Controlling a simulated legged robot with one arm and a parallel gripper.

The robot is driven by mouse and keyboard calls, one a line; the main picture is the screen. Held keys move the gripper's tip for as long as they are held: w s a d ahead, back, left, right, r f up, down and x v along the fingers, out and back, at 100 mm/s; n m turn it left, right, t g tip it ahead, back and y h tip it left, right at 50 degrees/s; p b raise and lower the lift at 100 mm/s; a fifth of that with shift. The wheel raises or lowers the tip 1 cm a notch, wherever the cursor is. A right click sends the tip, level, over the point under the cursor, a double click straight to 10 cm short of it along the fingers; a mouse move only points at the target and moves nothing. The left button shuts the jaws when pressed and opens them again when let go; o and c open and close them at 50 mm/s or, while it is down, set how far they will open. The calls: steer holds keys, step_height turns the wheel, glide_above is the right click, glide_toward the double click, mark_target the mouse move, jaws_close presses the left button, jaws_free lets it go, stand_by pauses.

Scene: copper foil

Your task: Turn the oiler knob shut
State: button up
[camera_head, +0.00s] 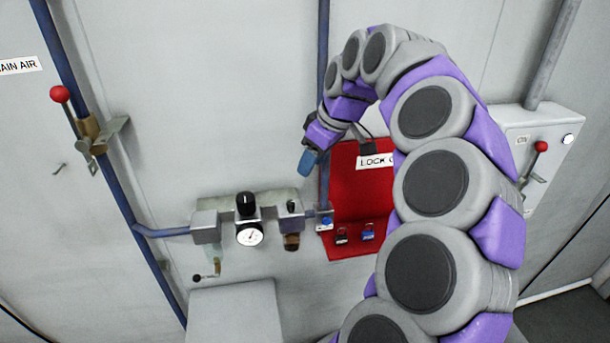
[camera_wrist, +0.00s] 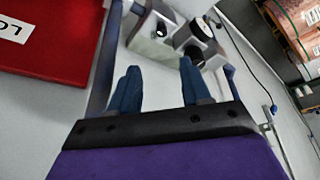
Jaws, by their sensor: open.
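In the head view the oiler (camera_head: 291,221) is the right-hand unit of the wall-mounted air set, with a small dark knob (camera_head: 291,205) on top and a brown bowl below. In the wrist view the oiler block (camera_wrist: 150,42) is beyond the fingertips, with its dark knob (camera_wrist: 161,29) visible. My gripper (camera_head: 308,161) is above and slightly right of the oiler, apart from it. In the wrist view my gripper (camera_wrist: 160,76) has its two blue fingers spread with nothing between them. Whether the knob is open or shut cannot be told.
The regulator has a larger black knob (camera_head: 246,203) and a round gauge (camera_head: 249,234), left of the oiler. A red lockout board (camera_head: 350,200) with padlocks is close on the right. A blue vertical pipe (camera_head: 323,60) runs behind my gripper. A red-balled lever (camera_head: 60,94) is at left.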

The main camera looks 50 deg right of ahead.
steer(key=shift+v, duration=1.2)
steer(key=a+f+n+g+b, duration=0.1)
steer(key=a+f+g+b, duration=0.15)
steer(key=a+f, duration=0.7)
steer(key=a+f+n+g+b, duration=0.1)
steer(key=a+f+b, duration=0.15)
steer(key=a, duration=1.35)
steer(key=s+a+f+m+g+b, duration=0.1)
steer(key=s+a+f+b, duration=0.1)
steer(key=s+a+f, duration=0.2)
steer(key=s+a+f+m+g+b, duration=0.2)
steer(key=s+a+f, duration=0.3)
steer(key=s+f, duration=0.6)
steer(key=shift+s+f+b, duration=0.35)
steer(key=shift+f+b, duration=0.1)
steer(key=shift+f, duration=0.45)
steer(key=shift+a, duration=0.15)
